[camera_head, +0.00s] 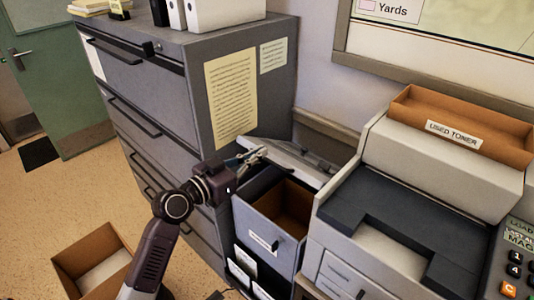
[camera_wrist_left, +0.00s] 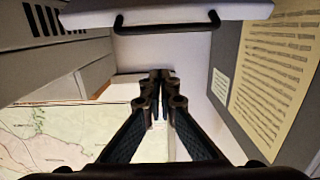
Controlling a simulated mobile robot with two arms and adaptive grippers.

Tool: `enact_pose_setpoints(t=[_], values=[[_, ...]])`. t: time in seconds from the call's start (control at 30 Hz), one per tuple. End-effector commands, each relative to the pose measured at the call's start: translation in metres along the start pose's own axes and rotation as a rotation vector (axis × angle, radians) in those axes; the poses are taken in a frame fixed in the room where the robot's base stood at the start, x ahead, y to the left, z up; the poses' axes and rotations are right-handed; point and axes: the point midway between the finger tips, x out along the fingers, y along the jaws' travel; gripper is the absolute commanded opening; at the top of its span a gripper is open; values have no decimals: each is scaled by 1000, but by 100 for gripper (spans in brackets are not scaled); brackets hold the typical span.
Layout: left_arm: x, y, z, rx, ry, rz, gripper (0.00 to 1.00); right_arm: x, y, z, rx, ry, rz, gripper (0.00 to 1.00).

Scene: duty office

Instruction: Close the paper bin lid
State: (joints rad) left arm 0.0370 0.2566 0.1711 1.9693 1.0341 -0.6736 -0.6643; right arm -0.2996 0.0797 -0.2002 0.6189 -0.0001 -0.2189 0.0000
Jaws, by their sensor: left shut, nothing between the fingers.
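The paper bin (camera_head: 262,222) is a grey box with a brown inside, standing between the grey cabinet and the printer. Its top is open and the brown inside shows. Its pale grey lid (camera_head: 290,155) is raised at the back, near the wall. My left gripper (camera_head: 252,157) is shut and empty, above the bin's back left part, close to the lid's left side; I cannot tell if it touches. In the left wrist view the shut fingers (camera_wrist_left: 160,82) point at a pale panel with a black bar handle (camera_wrist_left: 165,27), seemingly part of the lid. My right gripper is out of view.
The tall grey cabinet (camera_head: 160,110) with pinned papers stands close on the left. The printer (camera_head: 400,215) with a used toner tray (camera_head: 465,125) stands on the right. An open cardboard box (camera_head: 92,262) is on the floor at lower left.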

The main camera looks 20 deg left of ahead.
Motion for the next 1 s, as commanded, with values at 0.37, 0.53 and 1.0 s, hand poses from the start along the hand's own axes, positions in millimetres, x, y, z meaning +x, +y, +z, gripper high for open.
enact_pose_setpoints(t=[0.37, 0.53, 1.0], values=[[45, 0, 18, -4, -5, 0, 0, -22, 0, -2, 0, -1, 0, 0], [39, 0, 32, -2, -1, 0, 0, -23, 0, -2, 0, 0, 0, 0], [37, 0, 38, 0, 0, -1, 0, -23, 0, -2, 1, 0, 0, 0]])
